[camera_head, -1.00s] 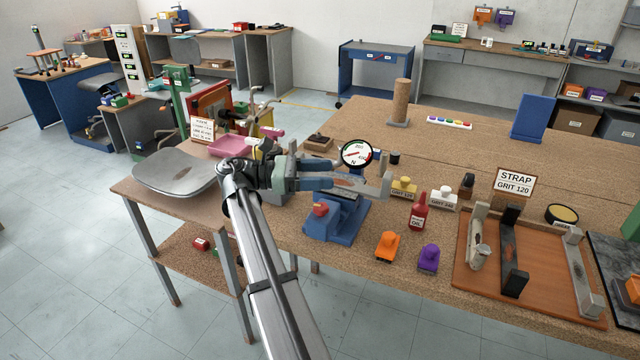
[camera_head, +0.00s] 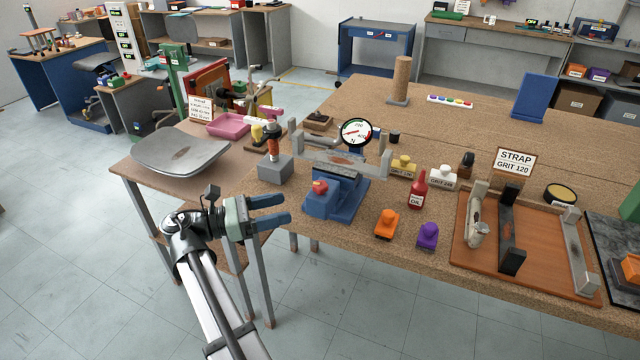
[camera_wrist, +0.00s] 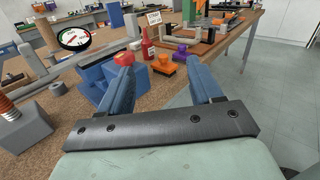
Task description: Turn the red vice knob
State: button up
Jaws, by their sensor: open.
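The red vice knob (camera_head: 320,186) sits on the near face of the blue vice (camera_head: 333,203) on the workbench. In the wrist view the red knob (camera_wrist: 124,59) shows just above the tip of the left finger, with the blue vice (camera_wrist: 98,78) partly hidden behind that finger. My gripper (camera_head: 283,210) is open and empty, left of the vice and off the front edge of the bench. Its two blue fingers point toward the vice, and in the wrist view the open gripper (camera_wrist: 160,68) spans the foreground. The knob is apart from the fingers.
A grey block with an orange-and-black post (camera_head: 275,167) stands left of the vice. A round dial gauge (camera_head: 356,132) stands behind it. A red oil bottle (camera_head: 418,190), an orange block (camera_head: 386,224) and a purple block (camera_head: 428,235) are to the right. Free floor lies before the bench.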

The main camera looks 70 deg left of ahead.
aim_at(320, 184)
jog(key=w+a+n+y, duration=0.1)
jog(key=w+a+y, duration=0.1)
jog(key=w, duration=0.2)
jog(key=w+a+f+n+y, duration=0.1)
jog(key=w+a+y, duration=0.1)
jog(key=w, duration=0.2)
jog(key=w+a+n+g+y, duration=0.1)
jog(key=w+a+y, duration=0.1)
jog(key=w, duration=0.3)
jog(key=shift+a+f+y, duration=0.15)
jog(key=shift+f+y, duration=0.15)
dwell(0.3)
jog(key=c, duration=1)
jog(key=shift+o, duration=0.2)
jog(key=shift+a+m+h, duration=0.2)
jog(key=shift+m+h, duration=0.4)
jog(key=shift+h, duration=0.5)
jog(key=shift+m+t+h, duration=0.4)
jog(key=shift+m+h, duration=0.2)
jog(key=shift+h, duration=0.3)
jog(key=shift+d+m+h, duration=0.2)
jog(key=shift+m+h, duration=0.3)
jog(key=shift+h, duration=0.3)
